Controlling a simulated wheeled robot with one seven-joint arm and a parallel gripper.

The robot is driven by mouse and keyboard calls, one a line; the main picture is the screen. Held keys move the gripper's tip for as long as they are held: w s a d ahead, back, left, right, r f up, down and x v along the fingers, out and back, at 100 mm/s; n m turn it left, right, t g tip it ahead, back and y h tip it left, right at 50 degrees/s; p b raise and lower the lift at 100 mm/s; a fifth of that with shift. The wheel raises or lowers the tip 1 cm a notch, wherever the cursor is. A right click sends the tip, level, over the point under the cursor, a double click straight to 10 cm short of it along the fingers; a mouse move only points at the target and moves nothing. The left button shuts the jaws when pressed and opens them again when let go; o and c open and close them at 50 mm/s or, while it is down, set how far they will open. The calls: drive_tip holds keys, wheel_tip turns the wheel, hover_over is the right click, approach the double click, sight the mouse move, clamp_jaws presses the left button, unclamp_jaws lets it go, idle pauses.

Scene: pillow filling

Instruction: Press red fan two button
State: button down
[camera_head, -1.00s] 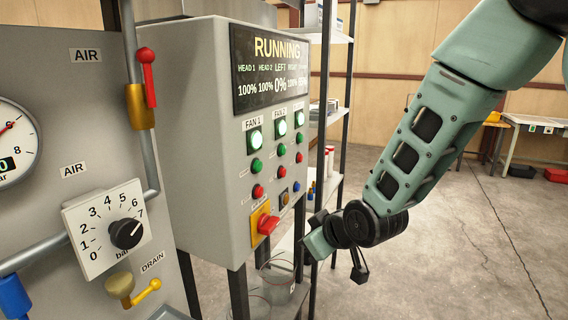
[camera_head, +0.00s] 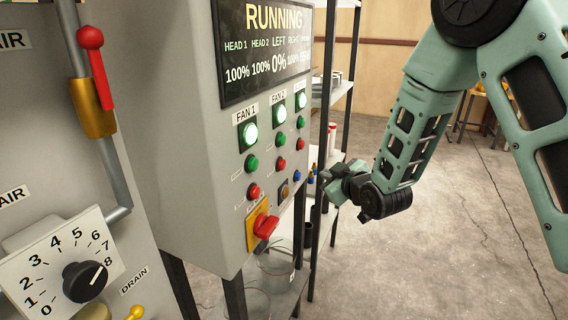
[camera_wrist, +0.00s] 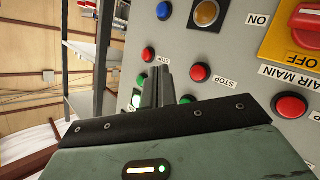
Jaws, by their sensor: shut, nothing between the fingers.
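The red FAN 2 button (camera_head: 282,163) is the lower round button in the middle column of the grey control panel (camera_head: 200,200), below a green button and a lit white-green one. In the wrist view the red FAN 2 button (camera_wrist: 200,72) shows just right of my fingertips, near a STOP label. My gripper (camera_head: 328,180) is to the right of the panel in the head view. In the wrist view my gripper (camera_wrist: 158,74) has its fingers together and empty, pointing toward the panel. Any gap between fingertips and panel is hard to judge.
Other red buttons flank it, for FAN 1 (camera_wrist: 290,105) and the third column (camera_wrist: 148,54). An amber button (camera_wrist: 207,13) and the red AIR MAIN switch (camera_head: 265,225) are nearby. A shelf rack (camera_head: 346,95) stands behind the panel.

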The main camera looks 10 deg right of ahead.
sight(282, 164)
drive_tip(key=w+a+p, duration=0.1)
drive_tip(key=w+a, duration=0.4)
drive_tip(key=a, duration=0.2)
idle(0.5)
drive_tip(key=shift+w+a, duration=0.15)
drive_tip(key=shift+a, duration=0.05)
idle(1.8)
drive_tip(key=shift+w+a, duration=0.15)
drive_tip(key=shift+a, duration=0.05)
drive_tip(key=shift+w+a+b, duration=0.3)
drive_tip(key=shift+a+b, duration=0.1)
drive_tip(key=shift+a, duration=0.05)
idle(0.8)
drive_tip(key=shift+d, duration=0.1)
drive_tip(key=shift+s+d+b, duration=0.4)
drive_tip(key=shift+s+d, duration=0.15)
drive_tip(key=shift+d, duration=0.1)
